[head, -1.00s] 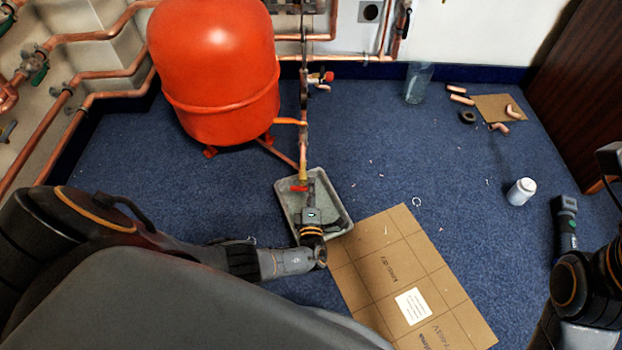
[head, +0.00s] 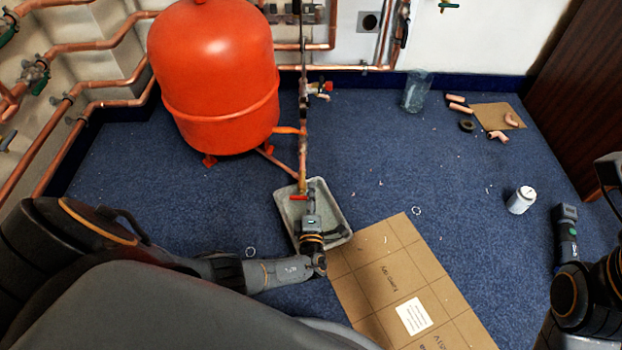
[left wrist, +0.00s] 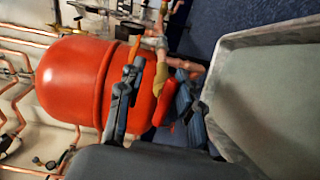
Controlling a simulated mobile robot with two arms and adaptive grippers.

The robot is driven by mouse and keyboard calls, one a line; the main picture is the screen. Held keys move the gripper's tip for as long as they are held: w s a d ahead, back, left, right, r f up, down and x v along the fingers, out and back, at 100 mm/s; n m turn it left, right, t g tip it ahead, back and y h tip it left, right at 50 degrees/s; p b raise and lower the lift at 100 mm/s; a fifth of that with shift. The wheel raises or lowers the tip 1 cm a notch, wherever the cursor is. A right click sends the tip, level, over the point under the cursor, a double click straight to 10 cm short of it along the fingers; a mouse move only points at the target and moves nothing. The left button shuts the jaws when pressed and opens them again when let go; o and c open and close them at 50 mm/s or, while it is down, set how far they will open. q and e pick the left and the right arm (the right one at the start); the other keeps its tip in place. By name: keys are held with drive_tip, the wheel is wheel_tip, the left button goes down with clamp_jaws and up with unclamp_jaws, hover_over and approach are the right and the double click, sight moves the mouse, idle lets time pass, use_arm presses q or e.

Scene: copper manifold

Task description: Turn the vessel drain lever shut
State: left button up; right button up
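The red expansion vessel (head: 220,85) stands at the back left, with a copper pipe running down beside it. The small red drain lever (head: 299,197) is at the lower end of that pipe, over a grey tray (head: 343,212). My left gripper (head: 309,204) is right at the lever, above the tray. In the left wrist view, my left gripper (left wrist: 155,100) is open, with the red lever (left wrist: 168,100) and brass valve (left wrist: 175,76) between its parted fingers. I cannot tell if a finger touches the lever. My right gripper (head: 566,218) is at the right; its fingers are not clear.
A cardboard sheet (head: 400,275) lies in front of the tray. A white canister (head: 521,200), a clear container (head: 416,92) and copper fittings (head: 460,107) stand or lie on the blue floor to the right. Copper pipes (head: 110,73) run along the left wall. Open carpet lies right of the tray.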

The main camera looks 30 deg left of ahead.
use_arm(q)
drive_tip(key=shift+r, duration=4.35)
